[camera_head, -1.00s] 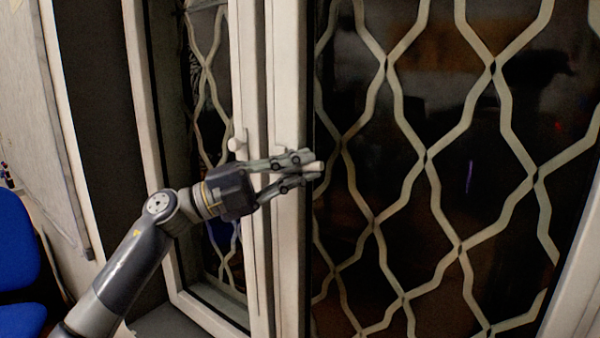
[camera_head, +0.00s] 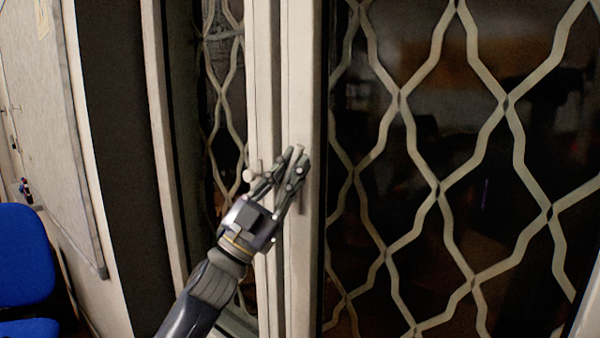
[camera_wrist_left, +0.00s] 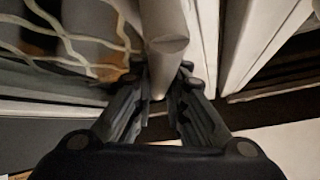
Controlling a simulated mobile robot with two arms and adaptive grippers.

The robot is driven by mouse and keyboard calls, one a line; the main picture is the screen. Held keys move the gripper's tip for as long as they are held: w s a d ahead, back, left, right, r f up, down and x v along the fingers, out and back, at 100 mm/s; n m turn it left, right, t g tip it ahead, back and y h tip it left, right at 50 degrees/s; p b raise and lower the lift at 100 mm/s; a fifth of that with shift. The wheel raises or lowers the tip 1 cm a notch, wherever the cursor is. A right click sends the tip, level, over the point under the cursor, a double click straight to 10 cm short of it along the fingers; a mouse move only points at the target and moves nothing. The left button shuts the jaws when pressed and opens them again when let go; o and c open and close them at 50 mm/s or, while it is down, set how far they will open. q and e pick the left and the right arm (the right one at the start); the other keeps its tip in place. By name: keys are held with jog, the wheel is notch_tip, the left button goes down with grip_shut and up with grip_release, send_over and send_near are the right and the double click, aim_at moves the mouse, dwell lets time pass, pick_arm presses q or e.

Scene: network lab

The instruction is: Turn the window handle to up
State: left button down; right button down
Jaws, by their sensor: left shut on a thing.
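The pale window handle (camera_head: 297,154) is on the white window frame, mostly hidden by my fingers in the head view. Its visible part shows between the fingers and slants steeply up. My left gripper (camera_head: 291,161) is shut on it, with its fingers pointing up and slightly right. In the left wrist view the light, rounded handle (camera_wrist_left: 166,48) lies between the two dark fingers (camera_wrist_left: 160,92). My right gripper is in neither view.
Dark glass with a pale lattice (camera_head: 440,187) fills the right side. A blue chair (camera_head: 25,255) and a whiteboard (camera_head: 40,110) are at the left.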

pick_arm(q)
jog(key=shift+w+a+r+n+t+y, duration=0.1)
jog(key=shift+w+a+n+t+y, duration=0.2)
jog(key=shift+n+t+y, duration=0.95)
jog(key=shift+w+a+r+n+t+y, duration=0.1)
jog(key=shift+w+a+n+t+y, duration=0.2)
jog(key=shift+n+t+y, duration=0.95)
jog(key=shift+w+a+n+t+y, duration=0.15)
jog(key=shift+a+n+t+y, duration=0.3)
jog(key=shift+n+y, duration=1.5)
jog(key=shift+n+h, duration=0.55)
jog(key=shift+n, duration=0.1)
jog(key=c, duration=1.6)
grip_release()
jog(key=shift+w, duration=0.1)
jog(key=v, duration=1.2)
